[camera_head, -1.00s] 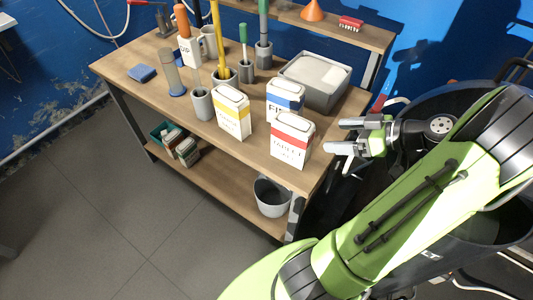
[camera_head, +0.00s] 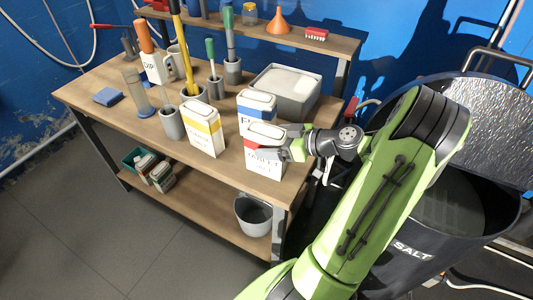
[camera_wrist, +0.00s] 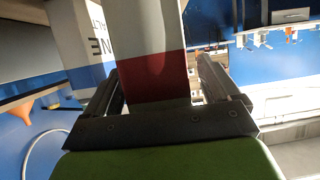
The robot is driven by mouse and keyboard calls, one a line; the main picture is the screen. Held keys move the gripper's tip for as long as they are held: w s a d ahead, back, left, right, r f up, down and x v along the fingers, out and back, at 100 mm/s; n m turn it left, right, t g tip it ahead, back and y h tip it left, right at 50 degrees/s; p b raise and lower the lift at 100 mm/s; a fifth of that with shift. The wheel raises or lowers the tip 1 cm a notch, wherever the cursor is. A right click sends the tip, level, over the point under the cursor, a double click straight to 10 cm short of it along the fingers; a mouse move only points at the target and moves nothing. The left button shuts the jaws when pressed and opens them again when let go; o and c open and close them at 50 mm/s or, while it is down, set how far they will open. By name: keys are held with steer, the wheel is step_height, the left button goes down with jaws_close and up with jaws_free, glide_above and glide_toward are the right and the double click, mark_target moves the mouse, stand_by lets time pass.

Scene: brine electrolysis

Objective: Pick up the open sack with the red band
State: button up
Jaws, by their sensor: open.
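The white sack with the red band (camera_head: 262,166) stands on the workbench near its front right edge. My gripper (camera_head: 283,148) is at its upper part from the right, partly covering it. In the wrist view, the sack's red band (camera_wrist: 150,72) lies between the two spread fingers of my gripper (camera_wrist: 160,85). The fingers are on either side of it; a gap shows at the right finger, and contact at the left is hard to tell. A white sack with a blue band (camera_head: 256,108) stands just behind, and one with a yellow band (camera_head: 204,132) stands to the left.
A grey bin with a pale lid (camera_head: 286,88) stands at the back right of the workbench (camera_head: 110,82). Grey cups (camera_head: 172,124) holding tools stand left of the sacks. A bucket (camera_head: 254,216) is on the lower shelf. A dark SALT drum (camera_head: 435,240) stands at the right.

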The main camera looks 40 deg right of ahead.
steer(key=shift+w+a+f, duration=0.1)
steer(key=shift+w+f, duration=0.05)
steer(key=shift+w, duration=0.15)
steer(key=shift+s, duration=0.1)
jaws_close()
steer(key=shift+r, duration=0.2)
